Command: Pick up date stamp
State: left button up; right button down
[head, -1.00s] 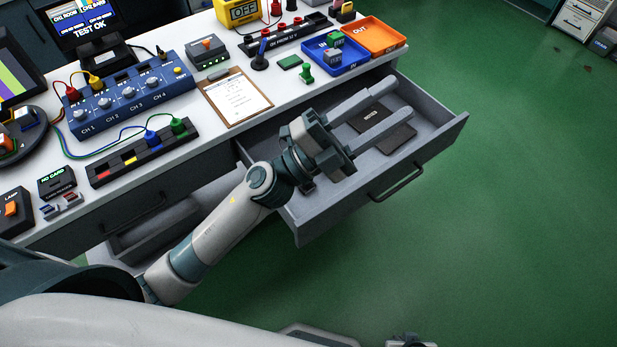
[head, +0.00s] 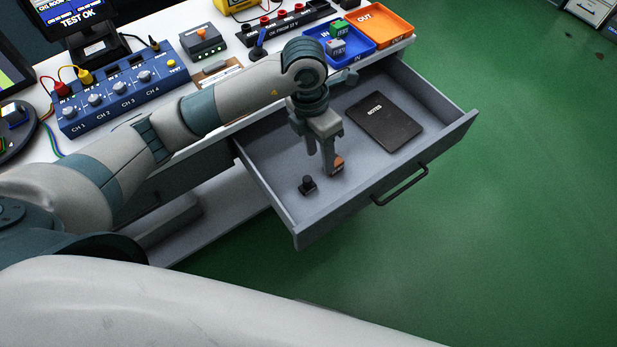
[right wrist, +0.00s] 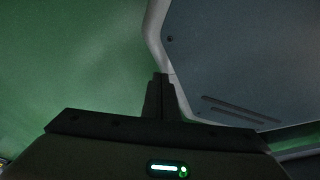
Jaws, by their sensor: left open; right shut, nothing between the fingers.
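My left gripper (head: 321,160) points down inside the open drawer (head: 268,178), its fingers apart. Two small things lie on the drawer floor by its fingertips: an orange-brown block with a dark base (head: 337,164), partly covered by a finger, and a small black knobbed piece (head: 308,185), just to the front left. I cannot tell for sure which is the date stamp. Neither is visibly held. My right gripper (right wrist: 161,82) shows in the right wrist view, shut and empty, over green floor and beside a grey panel.
A black notebook marked NOTES (head: 385,124) lies in the drawer to the right. The blue tray (head: 372,60) and orange tray (head: 399,38) stand on the bench behind. The drawer's front wall with its handle (head: 400,184) borders open green floor.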

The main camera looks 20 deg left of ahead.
pick_arm(q)
jog(key=shift+y, duration=0.9)
jog(key=a, duration=0.1)
jog(key=w+a, duration=0.1)
jog(key=a, duration=0.1)
jog(key=shift+w+a+r, duration=0.35)
pick_arm(e)
jog(key=shift+s+f, duration=0.25)
jog(key=shift+s, duration=0.05)
pick_arm(q)
jog(key=shift+f, duration=0.1)
jog(key=p, duration=0.2)
send_over(307, 177)
notch_tip(307, 177, down, 7)
jog(key=shift+r, duration=0.2)
notch_tip(307, 177, down, 4)
jog(key=shift+f+p, duration=0.1)
jog(key=shift+p, duration=0.4)
jog(key=shift+a+f, duration=0.1)
jog(key=shift+f, duration=0.55)
pick_arm(e)
jog(key=s+d+r+g, duration=0.1)
jog(key=s+d+g, duration=0.1)
jog(key=s, duration=0.5)
jog(key=shift+s+d+h, duration=0.3)
jog(key=shift+d, duration=0.25)
jog(key=shift+r, duration=0.15)
